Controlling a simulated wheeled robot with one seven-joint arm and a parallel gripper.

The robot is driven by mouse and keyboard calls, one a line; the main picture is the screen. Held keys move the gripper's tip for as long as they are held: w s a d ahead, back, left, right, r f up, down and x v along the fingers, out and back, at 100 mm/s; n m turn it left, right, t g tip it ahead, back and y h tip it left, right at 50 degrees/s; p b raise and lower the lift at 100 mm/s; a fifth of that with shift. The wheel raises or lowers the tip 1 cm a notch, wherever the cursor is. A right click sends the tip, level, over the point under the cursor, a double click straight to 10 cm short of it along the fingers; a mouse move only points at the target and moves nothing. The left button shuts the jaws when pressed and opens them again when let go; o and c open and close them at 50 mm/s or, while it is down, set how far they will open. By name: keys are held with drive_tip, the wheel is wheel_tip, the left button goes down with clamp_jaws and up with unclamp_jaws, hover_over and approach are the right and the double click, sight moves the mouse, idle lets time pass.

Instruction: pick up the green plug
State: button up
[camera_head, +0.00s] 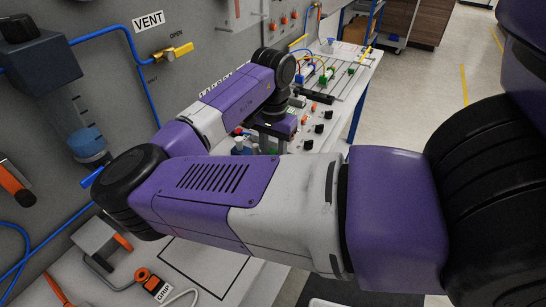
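Small green plug-like pieces show on the pale panel at the far end of the bench, one with cables near it (323,78) and one to its right (351,71). They are too small to tell which is the green plug. My gripper (270,143) hangs from the wrist over the bench, nearer to me than these pieces and apart from them. My own arm hides much of it. Its fingertips do not show clearly, so I cannot tell whether it is open, shut or holding anything.
A grey wall panel with a yellow VENT valve (174,52) and blue hoses stands at left. Black knobs (319,129) line the bench right of my gripper. A GRIP-labelled orange clip (148,280) lies at front left. Open floor (425,85) lies right.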

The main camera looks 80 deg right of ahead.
clamp_jaws()
drive_tip(key=shift+r, duration=0.1)
